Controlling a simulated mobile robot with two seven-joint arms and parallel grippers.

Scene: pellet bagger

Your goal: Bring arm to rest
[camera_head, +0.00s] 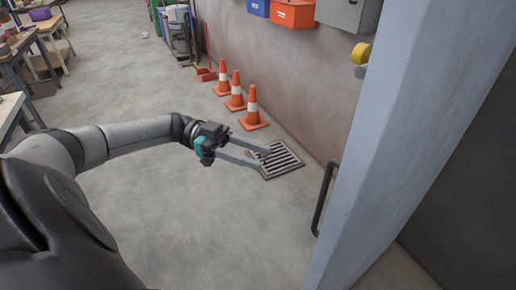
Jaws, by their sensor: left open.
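My left arm comes in from the left and reaches toward the middle of the view. My left gripper (268,158) is open, with its two long grey fingers apart and nothing between them. From this view the fingers overlap the edge of a floor drain grate (284,165); the gripper's height above it is hard to tell. My right gripper is not in view.
Three orange and white cones (236,98) stand along the wall. A grey post (400,140) with a dark handle (324,198) rises at the right. Workbenches (28,42) stand at the upper left.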

